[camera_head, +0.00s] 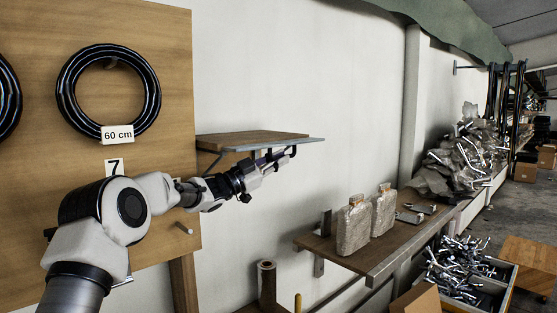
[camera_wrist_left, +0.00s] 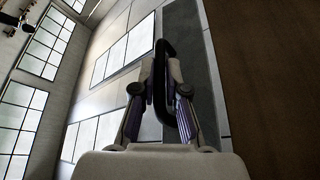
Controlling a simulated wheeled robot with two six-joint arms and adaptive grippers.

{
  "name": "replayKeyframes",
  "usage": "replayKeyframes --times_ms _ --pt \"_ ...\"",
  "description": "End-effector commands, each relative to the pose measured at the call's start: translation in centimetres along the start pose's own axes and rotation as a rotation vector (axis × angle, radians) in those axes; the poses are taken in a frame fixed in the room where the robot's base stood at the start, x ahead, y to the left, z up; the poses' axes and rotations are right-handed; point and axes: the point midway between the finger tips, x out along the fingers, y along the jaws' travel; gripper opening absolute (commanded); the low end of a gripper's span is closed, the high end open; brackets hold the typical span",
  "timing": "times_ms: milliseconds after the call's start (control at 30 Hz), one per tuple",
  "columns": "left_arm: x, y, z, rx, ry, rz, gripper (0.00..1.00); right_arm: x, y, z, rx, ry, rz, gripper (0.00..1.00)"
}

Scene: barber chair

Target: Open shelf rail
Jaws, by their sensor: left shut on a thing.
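A small wooden wall shelf (camera_head: 250,139) with a grey front edge sticks out from the white wall, right of the wooden board. A dark looped rail handle (camera_wrist_left: 163,46) hangs under it. My left gripper (camera_head: 276,160) is just below the shelf's right part, with its arm reaching in from the lower left. In the left wrist view its fingers (camera_wrist_left: 161,85) are closed around the dark handle. The gripper hides part of the handle in the head view. My right gripper is in neither view.
A wooden board with a black hose coil (camera_head: 110,92) stands left. A lower bench (camera_head: 385,252) with two wrapped bottles (camera_head: 353,228) is at the right. A dark roll (camera_head: 266,284) stands below. A crate of metal parts (camera_head: 510,290) is further right.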

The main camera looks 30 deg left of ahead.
Motion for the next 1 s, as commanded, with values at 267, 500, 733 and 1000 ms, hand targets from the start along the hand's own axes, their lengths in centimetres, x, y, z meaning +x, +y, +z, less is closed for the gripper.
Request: replayKeyframes --times_ms 267,500,733,1000 --pt "0.0 0.0 0.0 -0.001 0.0 -0.001 0.23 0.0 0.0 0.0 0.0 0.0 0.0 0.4" --pt "0.0 0.0 0.0 -0.002 0.0 -0.001 0.23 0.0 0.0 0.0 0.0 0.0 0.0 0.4" --pt "-2.8 -0.2 -0.1 -0.005 0.001 -0.005 0.23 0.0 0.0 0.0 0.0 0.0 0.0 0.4" --pt "-9.6 -0.1 0.0 -0.007 0.002 -0.005 0.23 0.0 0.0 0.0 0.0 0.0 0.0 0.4"
